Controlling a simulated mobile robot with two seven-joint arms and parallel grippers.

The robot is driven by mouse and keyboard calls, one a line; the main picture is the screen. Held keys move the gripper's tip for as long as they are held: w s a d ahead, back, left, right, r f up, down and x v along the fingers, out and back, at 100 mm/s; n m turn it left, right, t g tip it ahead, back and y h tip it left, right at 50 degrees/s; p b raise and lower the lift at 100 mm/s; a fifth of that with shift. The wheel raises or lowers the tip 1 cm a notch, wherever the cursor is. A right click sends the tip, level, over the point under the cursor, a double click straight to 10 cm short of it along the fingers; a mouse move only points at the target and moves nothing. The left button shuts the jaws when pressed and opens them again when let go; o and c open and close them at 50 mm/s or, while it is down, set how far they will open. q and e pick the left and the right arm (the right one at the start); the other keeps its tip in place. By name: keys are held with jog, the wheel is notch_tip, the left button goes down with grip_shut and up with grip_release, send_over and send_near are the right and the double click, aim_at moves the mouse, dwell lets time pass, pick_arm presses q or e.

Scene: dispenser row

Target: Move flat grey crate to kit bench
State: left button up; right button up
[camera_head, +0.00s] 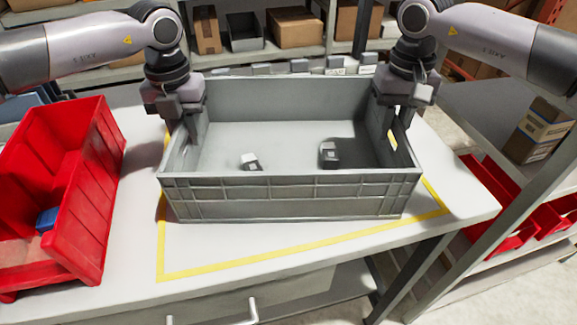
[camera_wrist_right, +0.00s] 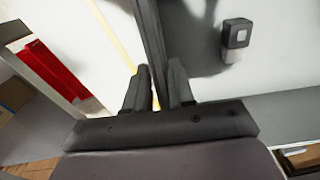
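The flat grey crate (camera_head: 290,190) stands upright on a white bench, inside a yellow tape outline. It holds two small grey-and-white items (camera_head: 251,162) (camera_head: 329,154). My left gripper (camera_head: 190,128) is at the crate's left end wall, with a finger reaching down inside the rim. My right gripper (camera_head: 391,118) is at the right end wall. In the right wrist view its fingers (camera_wrist_right: 160,85) straddle the crate's thin wall (camera_wrist_right: 152,40), with a narrow gap beside the left finger. Whether either gripper clamps the wall is unclear.
A red bin (camera_head: 75,190) with a blue item inside stands left of the crate on the white bench (camera_head: 300,265). Shelves with cardboard boxes (camera_head: 295,27) rise behind. A grey rack with red bins (camera_head: 530,225) and a carton (camera_head: 540,130) is at the right.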

pick_arm(q)
jog(key=shift+o, duration=1)
pick_arm(e)
jog(key=shift+o, duration=1)
jog(key=shift+r, duration=0.1)
pick_arm(q)
jog(key=shift+r, duration=0.1)
pick_arm(e)
jog(key=shift+a, duration=0.1)
pick_arm(q)
notch_tip(320, 180, up, 11)
jog(key=shift+r, duration=0.45)
pick_arm(e)
jog(key=shift+r, duration=0.15)
notch_tip(320, 180, up, 12)
jog(key=shift+s, duration=0.1)
